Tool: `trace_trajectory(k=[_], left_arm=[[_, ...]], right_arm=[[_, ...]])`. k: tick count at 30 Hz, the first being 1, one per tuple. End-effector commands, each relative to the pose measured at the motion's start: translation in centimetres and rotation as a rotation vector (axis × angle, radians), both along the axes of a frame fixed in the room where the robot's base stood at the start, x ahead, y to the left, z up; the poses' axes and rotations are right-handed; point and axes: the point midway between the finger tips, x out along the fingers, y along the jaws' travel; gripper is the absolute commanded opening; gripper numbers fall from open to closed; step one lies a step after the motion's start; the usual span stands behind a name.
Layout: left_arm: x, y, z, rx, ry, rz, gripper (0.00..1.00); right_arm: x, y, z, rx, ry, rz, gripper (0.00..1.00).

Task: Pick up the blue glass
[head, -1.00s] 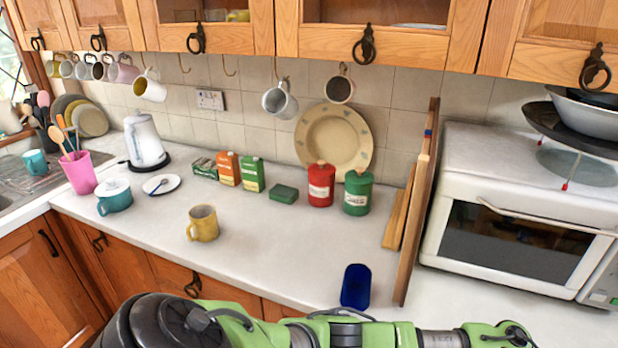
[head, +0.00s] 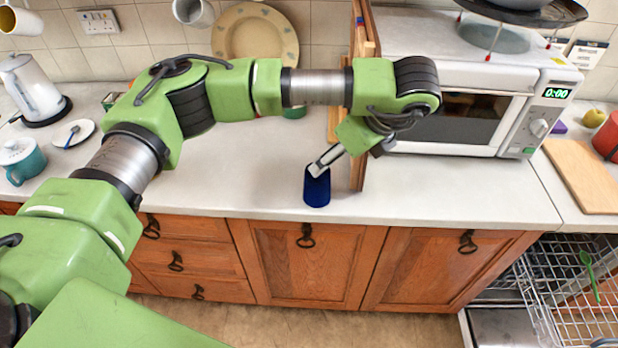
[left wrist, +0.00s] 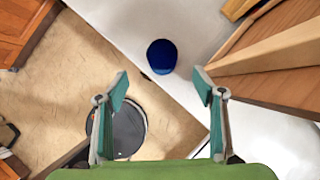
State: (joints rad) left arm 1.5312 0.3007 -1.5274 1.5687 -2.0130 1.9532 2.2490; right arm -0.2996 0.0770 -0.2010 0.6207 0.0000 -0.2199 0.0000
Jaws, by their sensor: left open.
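The blue glass (head: 316,192) is dark blue and stands on the white counter near its front edge, just left of the upright wooden boards. In the left wrist view the glass (left wrist: 161,57) is seen from above, beyond the fingertips and lined up with the gap between them. My left gripper (head: 322,164) comes down from the upper right and overlaps the top of the glass in the head view. In the left wrist view the gripper (left wrist: 163,88) is open with nothing between its fingers. My right gripper is out of view.
Upright wooden boards (head: 360,160) stand close to the right of the glass and gripper. The microwave (head: 470,115) is further right. The open dishwasher rack (head: 570,290) is at lower right. The counter left of the glass is clear.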

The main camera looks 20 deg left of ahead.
Motion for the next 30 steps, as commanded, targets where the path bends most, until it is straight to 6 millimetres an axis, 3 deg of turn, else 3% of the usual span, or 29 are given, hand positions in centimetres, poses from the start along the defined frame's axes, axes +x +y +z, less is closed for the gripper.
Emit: trace_trajectory(k=[9, 14, 24, 30], left_arm=[[1.3, 2.5, -4.8, -0.002, 0.006, 0.0, 0.62], [1.6, 2.8, -5.7, -0.003, 0.005, -0.001, 0.62], [2.8, 4.2, -8.8, -0.002, 0.007, 0.001, 0.62], [3.1, 4.7, -10.2, -0.005, 0.005, -0.002, 0.62]], right_arm=[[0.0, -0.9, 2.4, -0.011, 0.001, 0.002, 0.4], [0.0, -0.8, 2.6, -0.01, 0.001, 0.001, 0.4], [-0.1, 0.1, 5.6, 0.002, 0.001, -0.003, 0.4], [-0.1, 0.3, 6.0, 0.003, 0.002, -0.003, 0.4]])
